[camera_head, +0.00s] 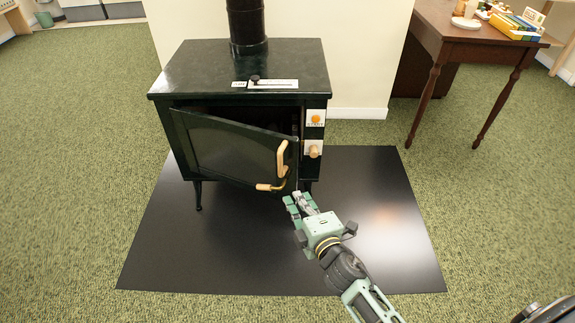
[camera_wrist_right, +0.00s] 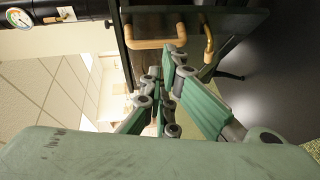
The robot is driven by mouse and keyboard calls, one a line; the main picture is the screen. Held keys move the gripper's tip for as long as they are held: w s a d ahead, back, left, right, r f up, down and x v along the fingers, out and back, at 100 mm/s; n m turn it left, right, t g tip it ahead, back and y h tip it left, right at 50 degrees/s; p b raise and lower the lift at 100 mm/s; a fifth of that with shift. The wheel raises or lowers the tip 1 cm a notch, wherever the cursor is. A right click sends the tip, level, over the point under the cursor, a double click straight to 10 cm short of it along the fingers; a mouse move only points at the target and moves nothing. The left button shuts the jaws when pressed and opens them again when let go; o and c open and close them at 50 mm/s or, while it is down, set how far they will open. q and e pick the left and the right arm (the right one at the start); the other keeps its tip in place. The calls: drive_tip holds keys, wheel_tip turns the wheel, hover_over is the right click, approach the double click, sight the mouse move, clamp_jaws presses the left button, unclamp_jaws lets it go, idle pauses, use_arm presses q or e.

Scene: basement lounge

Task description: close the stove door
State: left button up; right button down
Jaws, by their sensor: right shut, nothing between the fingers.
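The black stove (camera_head: 240,70) stands on thin legs in the head view. Its stove door (camera_head: 230,146) is ajar, hinged at the left, with its right edge swung out toward me and a dark gap above it. The door carries a tan upright handle (camera_head: 282,160) and a tan lower latch handle (camera_head: 268,187). My right gripper (camera_head: 299,200) is shut and empty, just below and right of the door's free corner. In the right wrist view the gripper (camera_wrist_right: 168,75) is close to the tan handle (camera_wrist_right: 158,43); contact cannot be told. My left gripper is not in view.
The stove stands on a black floor mat (camera_head: 375,215), bare to the right and in front. A wooden desk (camera_head: 445,55) with small items stands at the right. A stovepipe (camera_head: 246,22) rises from the stove top, before a cream wall.

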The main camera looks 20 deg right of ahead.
wheel_tip(320, 180, up, 5)
drive_tip(key=w+n+t, duration=0.1)
drive_tip(key=n, duration=0.1)
use_arm(q)
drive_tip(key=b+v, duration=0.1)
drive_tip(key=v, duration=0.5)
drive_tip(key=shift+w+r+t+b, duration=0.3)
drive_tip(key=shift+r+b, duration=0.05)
drive_tip(key=shift+b, duration=0.05)
use_arm(e)
hover_over(287, 151)
drive_tip(key=s+a, duration=0.1)
drive_tip(key=s, duration=0.4)
drive_tip(key=shift+a+r, duration=0.2)
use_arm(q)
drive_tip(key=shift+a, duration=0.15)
